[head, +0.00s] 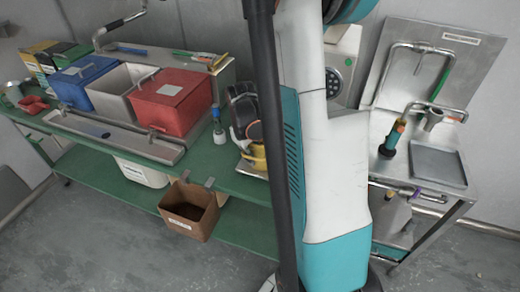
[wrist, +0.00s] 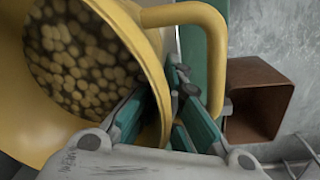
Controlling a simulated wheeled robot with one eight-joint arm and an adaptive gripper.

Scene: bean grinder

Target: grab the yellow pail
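The yellow pail (wrist: 30,120) fills the left of the wrist view, with its wide mouth showing many round tan pieces inside. Its curved yellow handle (wrist: 214,45) arches at the top and right. My gripper (wrist: 165,82) has its teal fingers apart, on either side of the pail's wall beside the handle; the right finger overlaps the handle loop. I cannot tell whether either finger touches the pail. In the head view a little of the yellow pail (head: 256,156) shows at the green table's edge, mostly hidden by my arm and a dark part near it.
The green table (head: 215,165) holds a blue bin (head: 85,80), a grey bin (head: 118,85) and a red bin (head: 172,103). A brown box (head: 188,212) hangs at its front edge and also shows in the wrist view (wrist: 258,95). A steel sink bench (head: 438,165) stands right.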

